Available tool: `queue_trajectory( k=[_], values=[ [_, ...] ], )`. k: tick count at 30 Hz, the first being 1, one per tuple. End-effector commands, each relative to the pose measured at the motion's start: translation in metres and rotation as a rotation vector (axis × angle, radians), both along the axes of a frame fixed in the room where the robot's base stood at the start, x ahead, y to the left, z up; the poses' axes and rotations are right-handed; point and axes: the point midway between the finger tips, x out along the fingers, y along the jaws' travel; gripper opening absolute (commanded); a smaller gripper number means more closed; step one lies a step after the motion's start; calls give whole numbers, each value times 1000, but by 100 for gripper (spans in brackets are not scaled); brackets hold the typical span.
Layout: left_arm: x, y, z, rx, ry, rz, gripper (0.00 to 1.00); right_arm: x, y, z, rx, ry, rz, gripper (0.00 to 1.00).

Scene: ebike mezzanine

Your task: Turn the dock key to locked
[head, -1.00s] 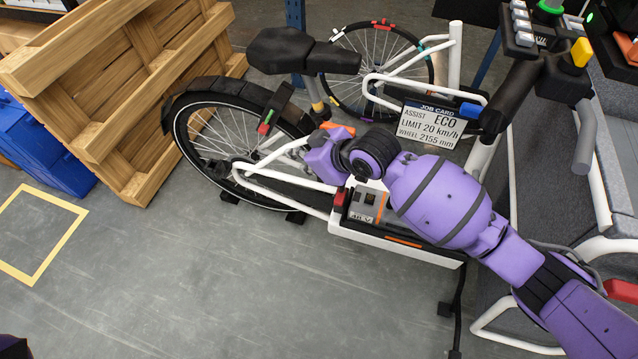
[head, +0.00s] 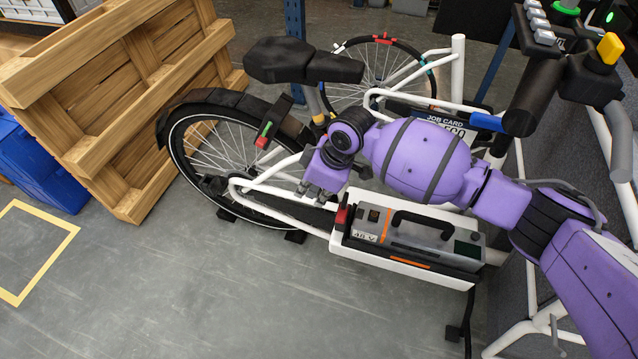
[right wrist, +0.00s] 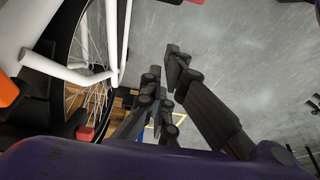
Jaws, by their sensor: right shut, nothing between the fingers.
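The grey battery (head: 425,235) with a black handle lies in the white dock tray (head: 390,262) on the bike's lower frame. A small red part (head: 342,214) sits at the dock's left end and looks like the dock key; its turn position is too small to read. My right gripper (head: 312,192) is above and left of this red part, apart from it, fingers pointing down. In the right wrist view its fingers (right wrist: 166,72) are shut with nothing between them, over the floor. My left gripper is out of view.
The rear wheel (head: 215,150) and black saddle (head: 300,62) are close to my right gripper. A wooden pallet (head: 130,100) leans at the left beside a blue bin (head: 40,170). The floor in front is clear.

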Motion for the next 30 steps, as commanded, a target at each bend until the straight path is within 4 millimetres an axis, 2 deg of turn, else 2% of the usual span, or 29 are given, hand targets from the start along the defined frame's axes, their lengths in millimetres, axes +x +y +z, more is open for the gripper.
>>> queue_trajectory(
  k=[1,3,6,10,26,30],
  values=[
    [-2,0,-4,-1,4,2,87,1,4,-12,0,3,-1,0],
    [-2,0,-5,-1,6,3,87,2,4,-22,-2,1,-2,0],
    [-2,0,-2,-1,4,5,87,-3,-15,-18,-2,-2,-3,0],
    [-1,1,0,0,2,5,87,-7,-26,-17,0,-2,-1,0],
    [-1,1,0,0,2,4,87,-10,-34,-17,1,-1,1,0],
    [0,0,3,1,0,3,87,-10,-42,-17,1,0,9,0]
  ],
)
